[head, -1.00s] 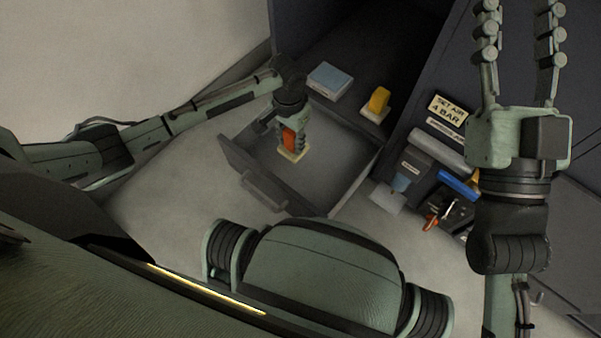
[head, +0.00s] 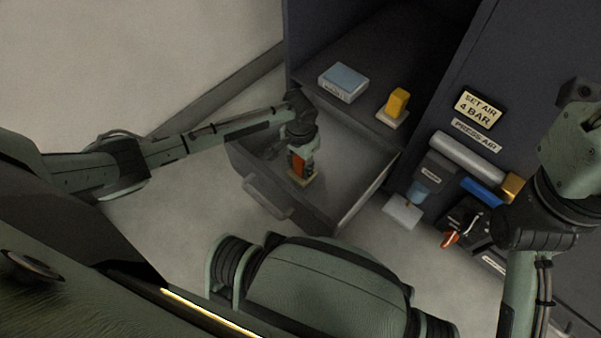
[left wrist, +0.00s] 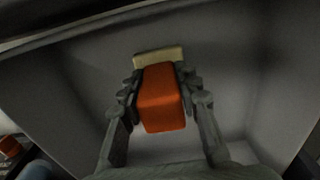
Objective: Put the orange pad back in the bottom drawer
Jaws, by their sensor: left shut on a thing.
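The orange pad (head: 298,167) is an orange block on a pale cream base. It also shows in the left wrist view (left wrist: 162,100), with its cream base (left wrist: 158,57) at the far end. My left gripper (head: 301,171) is shut on the orange block, its fingers on both sides. It holds the pad inside the open bottom drawer (head: 345,205), over the grey drawer floor. I cannot tell whether the base touches the floor. My right gripper (head: 574,150) is at the right edge, its fingers out of the picture.
A yellow pad (head: 397,102) on a cream base and a blue-topped box (head: 343,82) sit on the shelf above the drawer. Air fittings, including a silver cylinder (head: 467,157) and a blue one (head: 482,191), are on the cabinet front at right. The drawer looks otherwise empty.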

